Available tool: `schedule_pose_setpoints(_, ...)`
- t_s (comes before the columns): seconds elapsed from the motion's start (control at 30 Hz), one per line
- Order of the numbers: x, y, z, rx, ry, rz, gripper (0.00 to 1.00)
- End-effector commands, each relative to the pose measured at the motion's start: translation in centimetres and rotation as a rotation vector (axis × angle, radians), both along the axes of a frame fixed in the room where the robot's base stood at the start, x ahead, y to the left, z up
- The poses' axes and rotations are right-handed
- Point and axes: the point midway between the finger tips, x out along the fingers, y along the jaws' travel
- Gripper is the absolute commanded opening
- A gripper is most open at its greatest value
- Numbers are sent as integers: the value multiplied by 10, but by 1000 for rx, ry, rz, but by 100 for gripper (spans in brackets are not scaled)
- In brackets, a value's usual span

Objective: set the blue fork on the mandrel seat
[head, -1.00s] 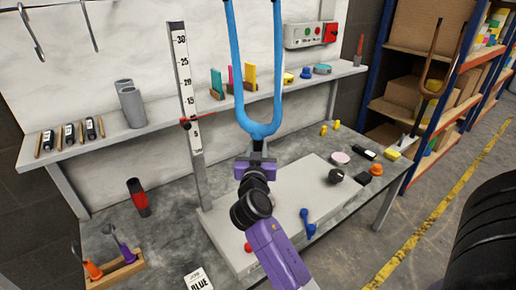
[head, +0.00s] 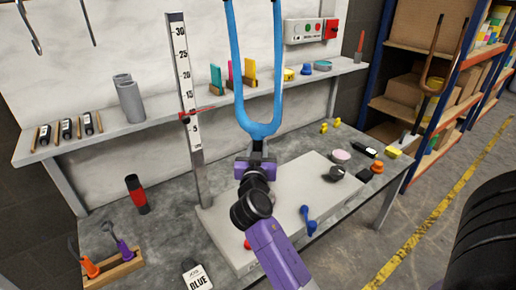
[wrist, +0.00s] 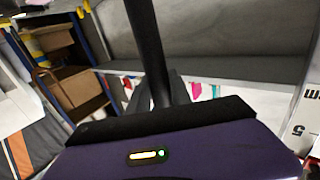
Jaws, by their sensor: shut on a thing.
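The blue fork (head: 258,129) stands upright above the bench, legs pointing up and their tops cut off by the picture edge. My gripper (head: 256,160) is shut on its dark stem, just below the crown. In the wrist view, the dark stem (wrist: 147,45) rises between the fingers (wrist: 160,92). A black round piece (head: 336,173) sits on the pale plate (head: 285,205), right of my gripper. I cannot tell whether it is the mandrel seat. The stem's lower end is hidden by my gripper and arm.
A height gauge (head: 184,95) stands close left of the fork. A blue tool (head: 308,220) lies on the plate. A shelf (head: 150,127) with small items runs behind. A brown fork (head: 440,75) stands at the right by the storage rack (head: 470,90).

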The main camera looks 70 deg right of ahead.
Motion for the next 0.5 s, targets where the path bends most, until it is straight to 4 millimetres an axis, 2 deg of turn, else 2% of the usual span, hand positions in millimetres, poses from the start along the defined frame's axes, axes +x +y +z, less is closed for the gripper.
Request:
schedule_pose_setpoints(0.1, 0, 0, -1, -3, -2, 0, 0)
schedule_pose_setpoints(0.13, 0, 0, 0, -3, -2, 0, 29)
schedule_pose_setpoints(0.23, 0, 0, 0, -2, -2, 0, 49)
schedule_pose_setpoints(0.5, 0, 0, -3, 2, 2, -1, 50)
